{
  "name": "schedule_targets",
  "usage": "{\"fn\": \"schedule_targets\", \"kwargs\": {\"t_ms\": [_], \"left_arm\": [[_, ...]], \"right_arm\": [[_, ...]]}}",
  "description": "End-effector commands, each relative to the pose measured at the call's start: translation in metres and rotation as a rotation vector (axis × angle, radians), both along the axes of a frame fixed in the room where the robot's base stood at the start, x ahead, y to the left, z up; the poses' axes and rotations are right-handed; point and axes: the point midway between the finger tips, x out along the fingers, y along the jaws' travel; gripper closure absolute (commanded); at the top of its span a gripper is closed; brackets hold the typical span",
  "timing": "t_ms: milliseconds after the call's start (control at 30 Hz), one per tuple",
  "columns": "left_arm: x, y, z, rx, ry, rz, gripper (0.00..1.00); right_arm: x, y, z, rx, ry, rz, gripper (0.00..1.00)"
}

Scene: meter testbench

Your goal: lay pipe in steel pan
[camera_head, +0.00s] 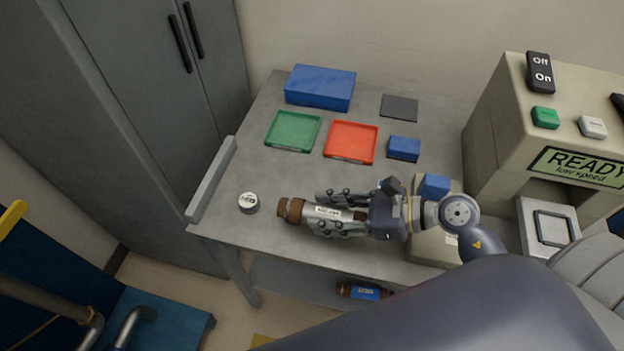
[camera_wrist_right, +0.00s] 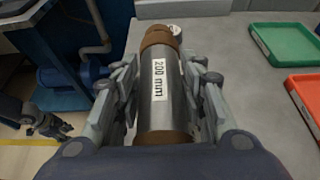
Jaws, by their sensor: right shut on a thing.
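The pipe (camera_head: 325,211) is a grey metal cylinder with brown ends and a white label. The label reads "200 mm" in the right wrist view (camera_wrist_right: 158,90). My right gripper (camera_head: 338,212) is shut around the pipe's middle and holds it lengthwise over the front of the grey table. A gap under the pipe cannot be judged. A square metal piece with a raised inner frame (camera_head: 550,228) is at the right by the machine; I cannot tell whether it is the steel pan. A dark gripper, apparently my left one (camera_wrist_right: 50,126), shows low at the left in the right wrist view.
A green tray (camera_head: 293,131), a red tray (camera_head: 351,142), blue boxes (camera_head: 320,87) and a dark plate (camera_head: 399,107) occupy the back. A small round weight-like piece (camera_head: 248,203) stands left of the pipe. A blue-labelled cylinder (camera_head: 365,291) lies below the tabletop. The machine (camera_head: 510,120) stands right.

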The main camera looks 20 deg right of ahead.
Motion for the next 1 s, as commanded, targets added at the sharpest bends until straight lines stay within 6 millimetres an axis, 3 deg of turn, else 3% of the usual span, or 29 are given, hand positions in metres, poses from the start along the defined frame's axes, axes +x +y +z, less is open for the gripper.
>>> {"fn": "schedule_targets", "kwargs": {"t_ms": [300,500,667,1000], "left_arm": [[0.009,-0.001,0.017,-0.002,-0.013,-0.001,0.60],[0.020,-0.002,0.024,-0.005,-0.031,-0.001,0.60],[0.019,-0.002,0.025,-0.003,-0.030,-0.001,0.60],[0.012,-0.001,0.032,-0.002,-0.019,0.000,0.60]], "right_arm": [[0.068,-0.004,-0.001,0.006,-0.006,-0.001,1.00],[0.100,-0.006,-0.005,0.003,-0.004,-0.001,1.00],[0.109,-0.006,-0.008,0.004,-0.003,0.001,1.00],[0.109,-0.006,-0.042,0.005,-0.002,0.000,1.00]]}}
